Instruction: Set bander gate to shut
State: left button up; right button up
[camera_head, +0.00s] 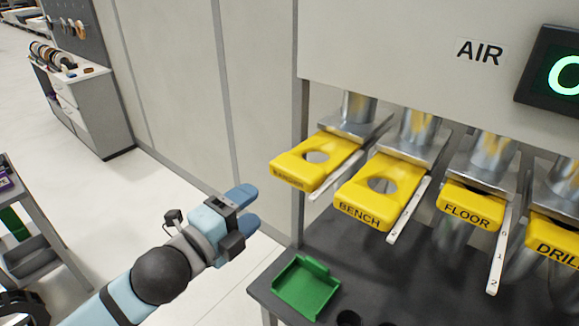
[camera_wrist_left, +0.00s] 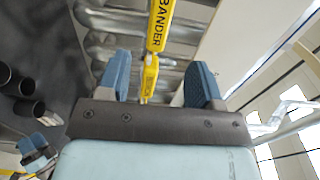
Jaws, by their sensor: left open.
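The bander gate (camera_head: 315,160) is the leftmost yellow slide plate. It sticks out from its metal duct, with its round hole showing in front of the duct. Its BANDER label is readable in the left wrist view (camera_wrist_left: 160,25). My left gripper (camera_head: 250,208) is open and empty, left of the gate and apart from it. In the left wrist view its two blue fingers (camera_wrist_left: 158,85) stand either side of the line to the gate, which is beyond them. What looks like my right gripper (camera_wrist_left: 36,147) shows small at lower left there; its jaws are unclear.
The BENCH gate (camera_head: 378,190) also sticks out with its hole showing. The FLOOR gate (camera_head: 467,207) and DRILL gate (camera_head: 552,236) sit further in. Pale marked strips hang beside the gates. A green tray (camera_head: 307,288) lies on the dark bench below. Floor left is open.

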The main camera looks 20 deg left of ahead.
aim_at(288, 179)
pick_arm(q)
jog(key=p+x, duration=0.2)
jog(key=x, duration=1)
jog(key=shift+d+p, duration=0.2)
jog(key=shift+p, duration=0.15)
jog(key=shift+w+d, duration=0.15)
jog(key=shift+w, duration=0.35)
